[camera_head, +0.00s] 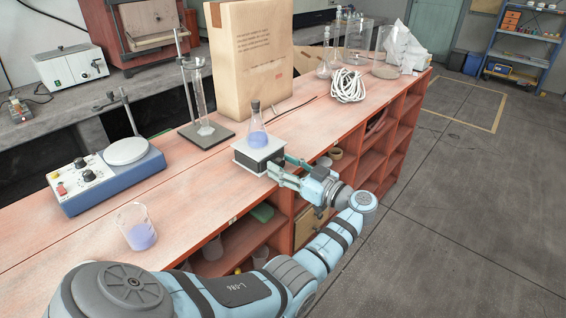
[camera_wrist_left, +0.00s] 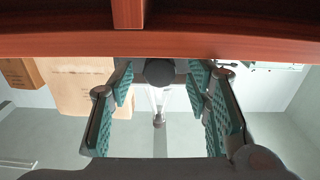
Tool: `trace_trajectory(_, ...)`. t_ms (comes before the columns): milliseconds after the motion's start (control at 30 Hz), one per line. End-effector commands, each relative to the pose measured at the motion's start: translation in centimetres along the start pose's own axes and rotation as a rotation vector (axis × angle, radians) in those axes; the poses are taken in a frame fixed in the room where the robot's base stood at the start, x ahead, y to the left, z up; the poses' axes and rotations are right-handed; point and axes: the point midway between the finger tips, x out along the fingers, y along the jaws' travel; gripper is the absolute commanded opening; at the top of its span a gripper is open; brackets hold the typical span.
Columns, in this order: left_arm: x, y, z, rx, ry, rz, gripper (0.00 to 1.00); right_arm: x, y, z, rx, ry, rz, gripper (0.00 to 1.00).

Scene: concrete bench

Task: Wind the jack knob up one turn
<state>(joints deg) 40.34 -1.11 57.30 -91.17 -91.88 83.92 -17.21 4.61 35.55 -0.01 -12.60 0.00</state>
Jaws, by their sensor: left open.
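The lab jack (camera_head: 260,155) stands near the front edge of the red bench, with a stoppered flask (camera_head: 257,138) of blue liquid upright on its top plate. My left gripper (camera_head: 281,165) is at the jack's front side, its jaws pointing at it. In the left wrist view, which is upside down, the dark round jack knob (camera_wrist_left: 160,72) lies between the open fingers (camera_wrist_left: 160,80), with a gap on both sides. The flask (camera_wrist_left: 157,100) shows behind the knob. In the head view the knob is hidden by the gripper. My right gripper is not in view.
A hotplate stirrer (camera_head: 112,172) and a beaker of blue liquid (camera_head: 138,228) stand to the left. The bench edge lies close under my gripper.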

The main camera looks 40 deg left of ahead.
Motion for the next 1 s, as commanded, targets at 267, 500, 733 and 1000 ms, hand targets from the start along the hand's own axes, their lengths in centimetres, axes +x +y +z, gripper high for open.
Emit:
trace_trajectory(267,0.6,0.0,0.1,0.001,-0.001,0.001,0.45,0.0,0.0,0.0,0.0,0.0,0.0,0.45)
trace_trajectory(500,0.6,0.0,0.1,0.001,-0.001,0.001,0.11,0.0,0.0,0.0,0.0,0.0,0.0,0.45)
trace_trajectory(733,0.6,0.0,0.2,0.041,-0.002,0.001,0.0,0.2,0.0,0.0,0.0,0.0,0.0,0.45)
trace_trajectory(1000,0.6,0.1,0.2,0.448,-0.001,0.002,0.0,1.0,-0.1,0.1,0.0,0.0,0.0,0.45)
